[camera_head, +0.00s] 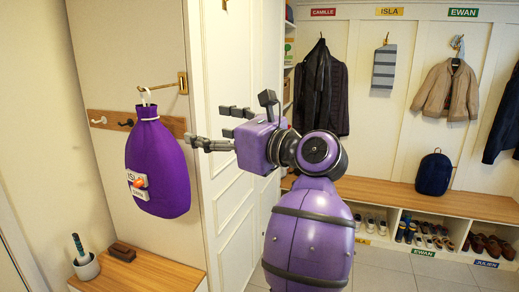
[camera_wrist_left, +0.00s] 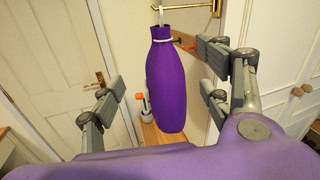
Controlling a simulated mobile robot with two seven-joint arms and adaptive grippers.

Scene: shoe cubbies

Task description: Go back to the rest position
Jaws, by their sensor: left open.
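My left gripper (camera_head: 212,127) is open and empty, its grey fingers spread and pointing left toward a purple drawstring bag (camera_head: 160,170). The bag hangs by a white cord loop (camera_head: 146,95) from a brass hook arm (camera_head: 174,87) on the wall, with a label partly reading "ISL" on its front. In the left wrist view, the bag (camera_wrist_left: 166,85) hangs beyond and between the two fingers, apart from them. My right gripper is not in view.
A wooden peg rail (camera_head: 134,122) is behind the bag. A wooden bench (camera_head: 140,272) below holds a brush in a white pot (camera_head: 86,267) and a brown block (camera_head: 122,252). A white door panel (camera_head: 232,200) stands near my arm. Coats and shoe cubbies (camera_head: 400,215) line the back.

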